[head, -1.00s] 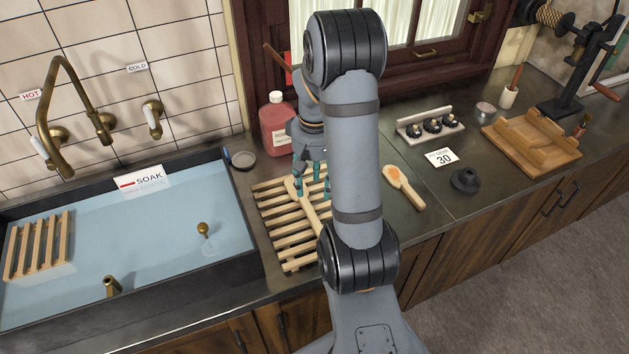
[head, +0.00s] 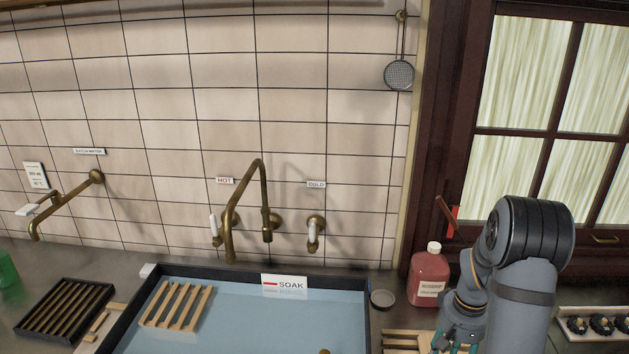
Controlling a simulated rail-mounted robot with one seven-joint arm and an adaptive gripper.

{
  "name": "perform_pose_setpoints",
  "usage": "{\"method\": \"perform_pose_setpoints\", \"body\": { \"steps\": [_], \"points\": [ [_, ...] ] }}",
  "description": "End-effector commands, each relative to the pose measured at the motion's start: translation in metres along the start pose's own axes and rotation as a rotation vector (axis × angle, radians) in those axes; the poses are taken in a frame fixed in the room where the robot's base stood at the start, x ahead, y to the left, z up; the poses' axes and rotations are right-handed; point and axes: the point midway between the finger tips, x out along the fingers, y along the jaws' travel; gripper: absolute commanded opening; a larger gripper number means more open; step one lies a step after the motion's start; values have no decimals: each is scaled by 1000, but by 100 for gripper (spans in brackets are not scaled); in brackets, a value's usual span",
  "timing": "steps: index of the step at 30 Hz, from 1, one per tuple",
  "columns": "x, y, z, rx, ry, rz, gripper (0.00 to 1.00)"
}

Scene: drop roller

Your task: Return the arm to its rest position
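My arm stands at the lower right of the head view. My gripper (head: 456,343) is at the bottom edge, over the wooden slatted rack (head: 397,340) right of the sink. Its teal fingertips are cut off by the frame edge, so I cannot tell whether it is open or shut, or whether it touches anything. Most of the rack is out of view.
The water-filled sink (head: 363,318) lies left of my gripper, with a wooden grate (head: 177,305) in it. A red bottle (head: 429,277) stands close behind my gripper, beside a small round dish (head: 382,299). A rack of black knobs (head: 600,325) is at right. Brass taps (head: 262,205) rise behind the sink.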

Motion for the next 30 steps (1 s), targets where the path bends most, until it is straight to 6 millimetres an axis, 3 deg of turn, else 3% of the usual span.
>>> {"method": "perform_pose_setpoints", "body": {
  "steps": [11,21,30],
  "points": [
    [77,0,2,-1,-6,-1,47],
    [47,0,-1,0,4,1,47],
    [43,0,0,-1,0,0,47]
  ]
}}
